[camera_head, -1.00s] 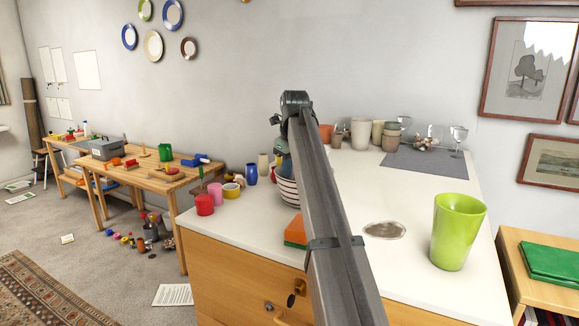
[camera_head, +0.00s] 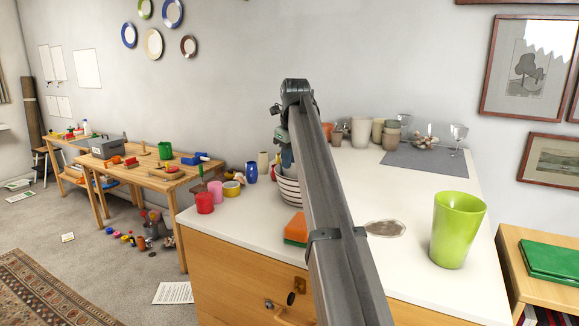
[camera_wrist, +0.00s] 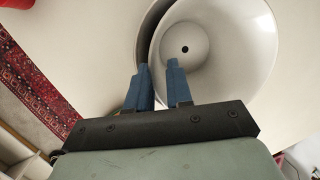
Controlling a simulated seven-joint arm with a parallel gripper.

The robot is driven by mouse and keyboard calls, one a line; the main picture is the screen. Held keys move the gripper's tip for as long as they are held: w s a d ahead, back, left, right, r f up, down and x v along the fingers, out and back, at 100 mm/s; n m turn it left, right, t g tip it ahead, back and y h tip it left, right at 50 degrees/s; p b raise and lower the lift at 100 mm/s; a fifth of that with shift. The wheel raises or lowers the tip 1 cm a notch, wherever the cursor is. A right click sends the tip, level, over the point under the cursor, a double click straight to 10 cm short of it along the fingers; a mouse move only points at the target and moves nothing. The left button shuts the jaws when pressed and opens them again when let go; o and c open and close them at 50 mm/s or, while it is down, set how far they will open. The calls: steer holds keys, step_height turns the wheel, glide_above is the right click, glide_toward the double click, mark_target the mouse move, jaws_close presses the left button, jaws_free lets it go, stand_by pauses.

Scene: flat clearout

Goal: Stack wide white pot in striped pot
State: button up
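The striped pot (camera_head: 290,190), white with dark bands, stands on the white counter, partly hidden behind my arm. In the wrist view, the wide white pot (camera_wrist: 225,65) is seen from above, with a round drain hole in its floor. A dark crescent (camera_wrist: 147,32) shows along its left side, apparently the inside of the striped pot around it, so the white pot appears to sit in the striped one. My gripper (camera_wrist: 158,72) has its two blue fingers apart at the left rim, with a visible gap between them. In the head view the white pot is not distinguishable.
Several pots and glasses stand behind. A green cup (camera_head: 457,230) stands at right.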

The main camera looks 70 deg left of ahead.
steer(key=v, duration=1)
steer(key=shift+w, duration=0.1)
